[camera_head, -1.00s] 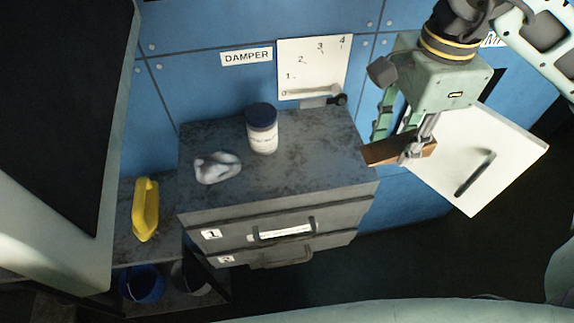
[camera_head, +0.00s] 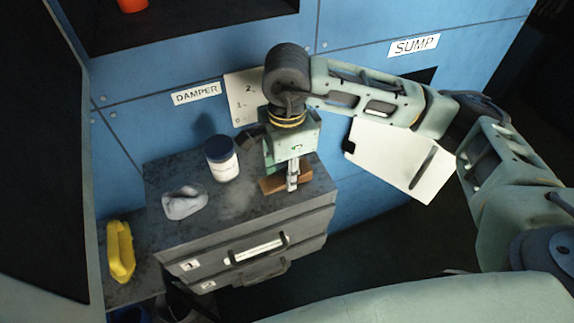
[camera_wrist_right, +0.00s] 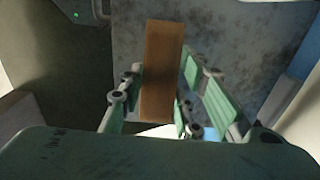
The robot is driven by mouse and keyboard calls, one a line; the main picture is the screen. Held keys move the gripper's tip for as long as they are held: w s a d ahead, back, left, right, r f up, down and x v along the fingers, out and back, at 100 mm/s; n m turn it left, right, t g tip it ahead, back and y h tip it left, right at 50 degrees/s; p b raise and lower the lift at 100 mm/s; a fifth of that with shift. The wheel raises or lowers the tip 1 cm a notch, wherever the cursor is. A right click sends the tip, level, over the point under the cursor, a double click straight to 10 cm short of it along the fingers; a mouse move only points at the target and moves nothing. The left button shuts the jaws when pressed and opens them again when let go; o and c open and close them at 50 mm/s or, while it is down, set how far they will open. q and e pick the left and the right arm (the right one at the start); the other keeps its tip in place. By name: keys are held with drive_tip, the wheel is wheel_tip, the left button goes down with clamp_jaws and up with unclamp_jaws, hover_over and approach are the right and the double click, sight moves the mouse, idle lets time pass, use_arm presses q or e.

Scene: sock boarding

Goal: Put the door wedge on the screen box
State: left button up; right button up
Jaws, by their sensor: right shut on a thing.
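A brown wooden door wedge (camera_head: 270,186) is in my right gripper (camera_head: 292,182), over the right part of the grey drawer cabinet's top. In the right wrist view the wedge (camera_wrist_right: 162,70) stands out lengthwise between the green fingers of the gripper (camera_wrist_right: 155,100). The gripper is shut on it. I cannot tell whether the wedge touches the cabinet top. No label marks a screen box; I cannot tell whether the grey cabinet (camera_head: 245,212) is it. My left gripper is out of view.
A white jar with a dark lid (camera_head: 221,158) and a crumpled grey cloth (camera_head: 184,202) sit on the cabinet top. A yellow object (camera_head: 120,252) lies on a lower surface at left. A white door (camera_head: 400,160) stands open below the SUMP label (camera_head: 414,46).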

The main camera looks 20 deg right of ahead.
drive_tip(key=shift+f, duration=0.2)
drive_tip(key=shift+f+b, duration=0.2)
drive_tip(key=shift+b, duration=0.1)
drive_tip(key=o, duration=1.1)
drive_tip(key=shift+r, duration=0.1)
drive_tip(key=shift+o, duration=0.2)
